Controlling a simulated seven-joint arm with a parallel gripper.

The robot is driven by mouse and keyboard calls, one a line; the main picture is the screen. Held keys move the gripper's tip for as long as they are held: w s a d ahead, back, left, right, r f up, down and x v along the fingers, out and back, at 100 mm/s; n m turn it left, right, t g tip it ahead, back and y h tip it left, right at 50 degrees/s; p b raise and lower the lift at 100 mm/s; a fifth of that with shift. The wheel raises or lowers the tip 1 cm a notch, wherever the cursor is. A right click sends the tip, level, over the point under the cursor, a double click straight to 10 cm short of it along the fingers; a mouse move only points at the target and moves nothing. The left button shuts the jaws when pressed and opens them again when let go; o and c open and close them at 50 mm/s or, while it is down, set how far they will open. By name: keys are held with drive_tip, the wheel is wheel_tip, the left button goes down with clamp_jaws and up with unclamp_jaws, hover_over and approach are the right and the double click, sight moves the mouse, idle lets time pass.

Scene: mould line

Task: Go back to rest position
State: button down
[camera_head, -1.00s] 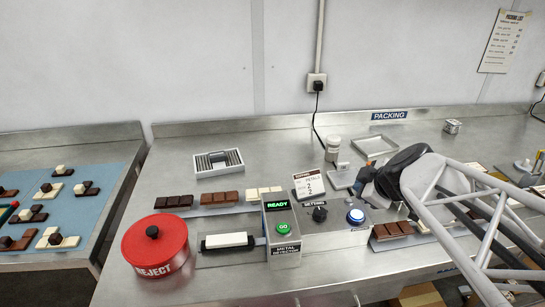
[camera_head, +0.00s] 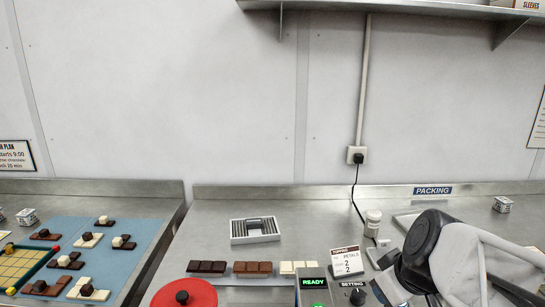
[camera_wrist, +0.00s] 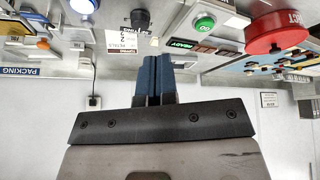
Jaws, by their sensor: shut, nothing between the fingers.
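My gripper (camera_wrist: 157,58) shows in the wrist view with its two blue fingers pressed together and nothing between them. That view is upside down, with the metal detector's green button (camera_wrist: 203,24) and dark knob (camera_wrist: 140,20) beyond the fingers. In the head view my arm reaches in from the lower right, and its dark wrist part is right of the setting card (camera_head: 346,262). The fingertips cannot be made out in the head view.
The metal detector (camera_head: 314,284) with its READY display stands at the bottom centre, beside the red reject bin (camera_head: 185,293). Chocolate bars (camera_head: 252,268), a slotted tray (camera_head: 255,230) and a white jar (camera_head: 373,222) are behind. A blue mat (camera_head: 120,245) with chocolate pieces lies left.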

drive_tip(key=s+a+m+g+h, duration=0.2)
drive_tip(key=s+m, duration=0.4)
drive_tip(key=s, duration=0.1)
drive_tip(key=shift+a+r+g, duration=0.15)
drive_tip(key=shift+r+g, duration=0.15)
drive_tip(key=shift+r, duration=0.1)
drive_tip(key=shift+s, duration=0.1)
drive_tip(key=c, duration=1.8)
unclamp_jaws()
drive_tip(key=shift+c, duration=0.2)
